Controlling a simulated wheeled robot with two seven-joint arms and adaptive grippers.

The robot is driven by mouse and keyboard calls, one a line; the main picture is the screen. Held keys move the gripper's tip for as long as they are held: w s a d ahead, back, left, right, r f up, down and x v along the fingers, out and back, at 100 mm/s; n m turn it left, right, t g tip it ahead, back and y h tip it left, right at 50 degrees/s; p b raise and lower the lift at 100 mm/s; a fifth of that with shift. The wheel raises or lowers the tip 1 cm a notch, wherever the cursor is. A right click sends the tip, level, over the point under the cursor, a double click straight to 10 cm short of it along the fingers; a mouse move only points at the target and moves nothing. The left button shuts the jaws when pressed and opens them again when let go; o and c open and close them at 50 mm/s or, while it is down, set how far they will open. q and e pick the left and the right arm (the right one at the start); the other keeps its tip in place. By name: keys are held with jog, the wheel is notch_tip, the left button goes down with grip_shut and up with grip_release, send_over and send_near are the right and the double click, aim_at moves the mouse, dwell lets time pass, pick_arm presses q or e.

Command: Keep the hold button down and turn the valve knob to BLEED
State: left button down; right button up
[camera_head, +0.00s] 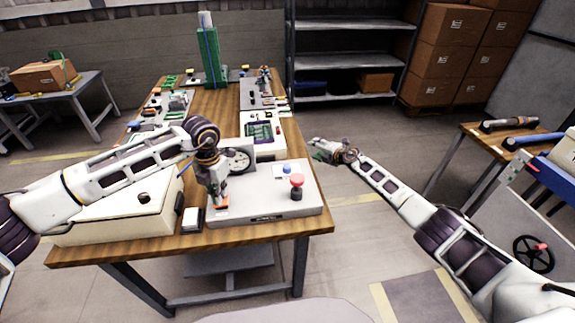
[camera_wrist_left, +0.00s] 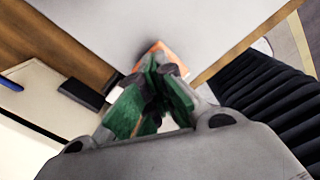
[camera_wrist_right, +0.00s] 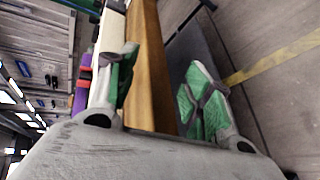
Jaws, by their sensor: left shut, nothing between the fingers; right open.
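A grey control box (camera_head: 262,206) stands on the wooden bench, with a round gauge (camera_head: 239,160) behind it. A red knob on a dark base (camera_head: 297,183) is at its right, and a small blue-topped part (camera_head: 287,169) is behind that. My left gripper (camera_head: 220,196) is shut, pointing down over an orange piece (camera_head: 222,206) at the box's left front. In the left wrist view the green fingertips (camera_wrist_left: 158,75) overlap the orange piece (camera_wrist_left: 152,50); whether they press it I cannot tell. My right gripper (camera_head: 318,150) is open and empty, right of the bench and apart from the knob.
A cream case (camera_head: 120,214) lies left of the box, with a small black-and-white block (camera_head: 192,218) between. A second table (camera_head: 482,136) is at the right. Open floor lies between the tables.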

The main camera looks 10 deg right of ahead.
jog(key=w+a+r+n, duration=0.2)
jog(key=r, duration=0.4)
jog(key=w+a+r+n, duration=0.2)
jog(key=a+r, duration=0.1)
jog(key=r, duration=0.3)
notch_tip(320, 180, up, 7)
jog(key=g+h, duration=0.5)
jog(key=g, duration=0.7)
send_over(287, 166)
jog(key=shift+s+d+r, duration=0.15)
jog(key=shift+s+d, duration=0.15)
jog(key=shift+w+a+f, duration=0.1)
jog(key=shift+a+f, duration=0.05)
jog(key=shift+f, duration=2.85)
jog(key=shift+w+a+f, duration=0.1)
jog(key=shift+f, duration=2.9)
